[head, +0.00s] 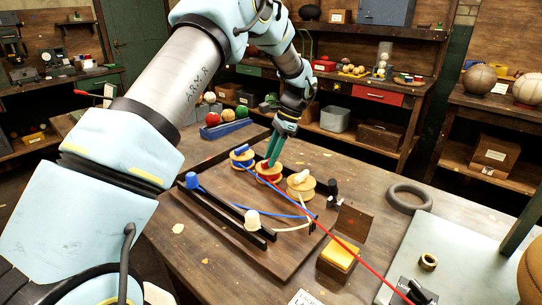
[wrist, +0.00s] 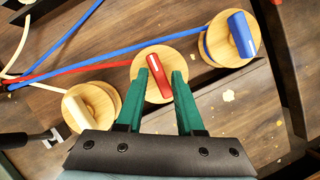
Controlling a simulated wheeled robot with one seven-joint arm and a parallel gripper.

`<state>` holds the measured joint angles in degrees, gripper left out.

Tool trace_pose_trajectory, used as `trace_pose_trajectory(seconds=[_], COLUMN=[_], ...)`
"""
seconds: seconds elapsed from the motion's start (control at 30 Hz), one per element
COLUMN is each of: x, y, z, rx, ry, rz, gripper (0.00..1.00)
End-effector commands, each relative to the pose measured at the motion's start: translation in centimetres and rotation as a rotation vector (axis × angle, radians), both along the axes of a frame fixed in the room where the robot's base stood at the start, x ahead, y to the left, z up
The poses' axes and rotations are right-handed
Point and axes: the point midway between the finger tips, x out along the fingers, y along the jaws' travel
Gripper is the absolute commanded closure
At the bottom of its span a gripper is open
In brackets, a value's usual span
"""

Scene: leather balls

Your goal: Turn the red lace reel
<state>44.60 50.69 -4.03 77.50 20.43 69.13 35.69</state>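The red lace reel is a round wooden disc (head: 268,177) with a red bar handle on top, the middle one of three reels in a row on a dark wooden board. In the wrist view, its disc (wrist: 138,72) and red handle (wrist: 157,69) show near the centre. My gripper (head: 270,164) points down at this reel with green fingers. In the wrist view, my gripper (wrist: 167,67) is open, with the red handle between its fingertips; I cannot tell whether they touch it. The red lace (wrist: 90,72) runs off to the left there.
The blue-handled reel (wrist: 232,38) and cream-handled reel (wrist: 92,106) stand close on either side. A small open box (head: 337,262) and a dark ring (head: 409,198) lie to the right.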

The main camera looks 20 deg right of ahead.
Motion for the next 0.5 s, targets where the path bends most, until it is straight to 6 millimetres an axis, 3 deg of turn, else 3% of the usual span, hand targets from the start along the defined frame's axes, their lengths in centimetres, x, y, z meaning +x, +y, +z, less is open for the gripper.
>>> trace_pose_trajectory(seconds=[0.17,0.5], x=[0.07,0.03], y=[0.17,-0.11], z=[-0.03,0.38], rx=[0.003,0.002], ry=[0.000,0.000], rz=[0.001,0.001], gripper=[0.51,0.51])
